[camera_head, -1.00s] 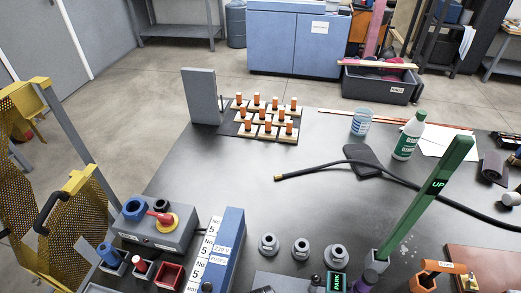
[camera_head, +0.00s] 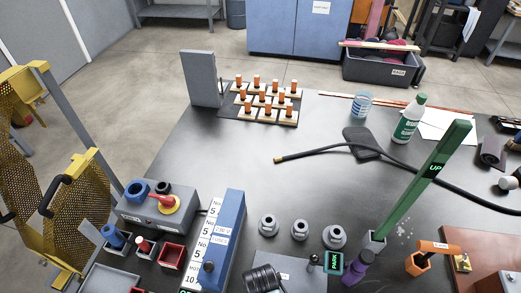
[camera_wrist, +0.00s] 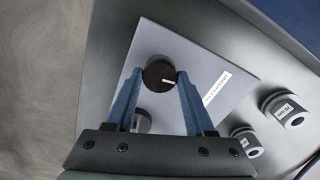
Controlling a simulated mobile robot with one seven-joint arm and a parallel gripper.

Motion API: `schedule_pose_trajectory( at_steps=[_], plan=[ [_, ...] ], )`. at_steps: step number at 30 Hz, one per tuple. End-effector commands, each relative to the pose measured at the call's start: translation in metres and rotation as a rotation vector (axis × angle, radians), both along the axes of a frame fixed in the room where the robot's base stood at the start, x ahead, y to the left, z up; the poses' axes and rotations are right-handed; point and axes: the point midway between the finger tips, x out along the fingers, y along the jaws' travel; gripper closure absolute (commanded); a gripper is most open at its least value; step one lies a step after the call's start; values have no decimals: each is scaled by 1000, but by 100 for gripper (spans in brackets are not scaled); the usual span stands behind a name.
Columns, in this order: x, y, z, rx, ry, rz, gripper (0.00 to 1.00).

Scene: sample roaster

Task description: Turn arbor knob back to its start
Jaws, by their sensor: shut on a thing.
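In the wrist view, a round black knob (camera_wrist: 155,70) with a short white pointer mark stands on a light grey plate (camera_wrist: 185,45). The mark points right and slightly down, toward a white label (camera_wrist: 217,88) whose small print I cannot read. My gripper (camera_wrist: 160,84) has its two blue fingers on either side of the knob and is shut on it. A grey round part (camera_wrist: 142,120) shows between the fingers, below the knob. In the head view, part of the grey plate (camera_head: 290,262) shows at the bottom edge; I cannot make out the knob there.
Grey collars stand beside the plate (camera_wrist: 285,110), and also show in the head view (camera_head: 300,229). A blue fuse box (camera_head: 227,235) is left of the plate. A green lever (camera_head: 425,185) marked UP rises at the right.

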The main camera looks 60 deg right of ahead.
Motion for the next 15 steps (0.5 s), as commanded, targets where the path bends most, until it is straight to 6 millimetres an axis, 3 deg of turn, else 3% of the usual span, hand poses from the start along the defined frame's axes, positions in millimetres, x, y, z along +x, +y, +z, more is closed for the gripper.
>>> schedule_pose_trajectory(
  at_steps=[15],
  plan=[
    [0, 1, 3, 2, 1, 475, 100]
  ],
)
